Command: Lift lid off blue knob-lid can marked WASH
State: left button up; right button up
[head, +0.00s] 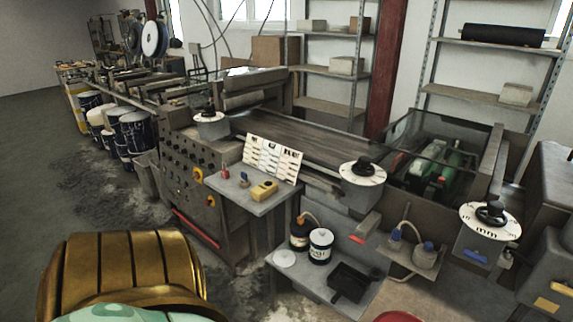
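A dark blue can (321,247) with a pale top and a white label stands upright on the low grey shelf (318,285) below the machine. The label is too small to read, so I cannot tell if it says WASH, and no knob is clear on its top. A dark container (299,240) with an orange upper part and a thin curved tube stands just behind it to the left. A flat white disc (284,258) lies to the can's left. Neither of my grippers is in view.
A black tray (352,281) sits right of the can. Several drums (137,132) stand far left; the floor in front is open.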

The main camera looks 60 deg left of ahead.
aim_at(321, 238)
jog(key=u, duration=1.6)
jog(key=k+j, duration=0.05)
